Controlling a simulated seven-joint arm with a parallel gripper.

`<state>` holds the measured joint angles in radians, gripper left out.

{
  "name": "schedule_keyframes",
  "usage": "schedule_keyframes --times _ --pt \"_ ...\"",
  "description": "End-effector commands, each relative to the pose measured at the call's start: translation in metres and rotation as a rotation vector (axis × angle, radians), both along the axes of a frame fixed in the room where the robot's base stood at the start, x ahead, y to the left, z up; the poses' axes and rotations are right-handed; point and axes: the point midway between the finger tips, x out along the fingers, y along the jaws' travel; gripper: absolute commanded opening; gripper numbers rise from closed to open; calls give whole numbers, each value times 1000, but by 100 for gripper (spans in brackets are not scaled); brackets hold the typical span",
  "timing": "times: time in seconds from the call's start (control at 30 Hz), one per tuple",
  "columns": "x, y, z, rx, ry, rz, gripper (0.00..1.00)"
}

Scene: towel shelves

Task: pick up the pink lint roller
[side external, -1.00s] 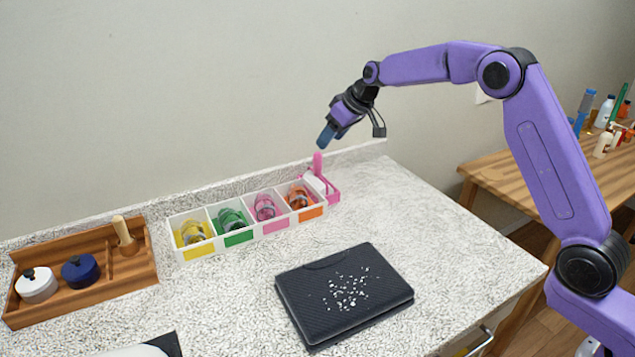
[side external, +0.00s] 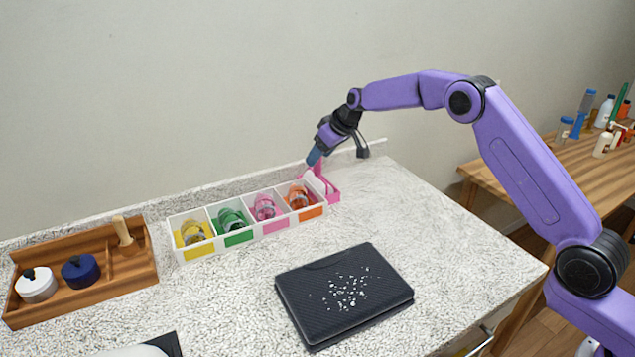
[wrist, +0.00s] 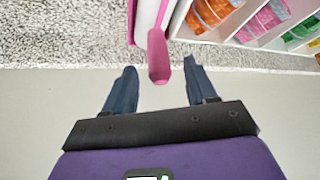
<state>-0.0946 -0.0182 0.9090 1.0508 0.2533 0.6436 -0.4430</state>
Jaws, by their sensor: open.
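The pink lint roller stands in a pink holder (side external: 331,191) at the right end of the divided white box. Its pink handle (wrist: 159,62) shows in the wrist view, between and just beyond the tips of my gripper (wrist: 158,80). In the side view my gripper (side external: 314,156) is at the top of the handle and hides most of it. The fingers are open, one on each side of the handle's line, with nothing between them held. The white roller part (wrist: 147,18) shows beside the pink holder's edge in the wrist view.
The white box (side external: 247,241) holds several coloured rolled items in compartments, close beside the holder. A dark folded pad (side external: 300,294) with white bits lies in front. A wooden tray (side external: 130,275) stands at left. The wall is close behind.

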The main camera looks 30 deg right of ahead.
Motion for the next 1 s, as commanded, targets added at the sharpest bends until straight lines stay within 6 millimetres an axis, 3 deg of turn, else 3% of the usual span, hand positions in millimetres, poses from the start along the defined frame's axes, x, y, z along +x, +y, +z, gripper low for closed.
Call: schedule_keyframes --times 0.07,0.23,0.67,1.0 --pt "0 0 0 0 0 0 57" --pt "0 0 0 0 0 0 1" --pt "0 0 5 0 -3 -1 0" --pt "-7 -1 41 0 -1 -1 0"
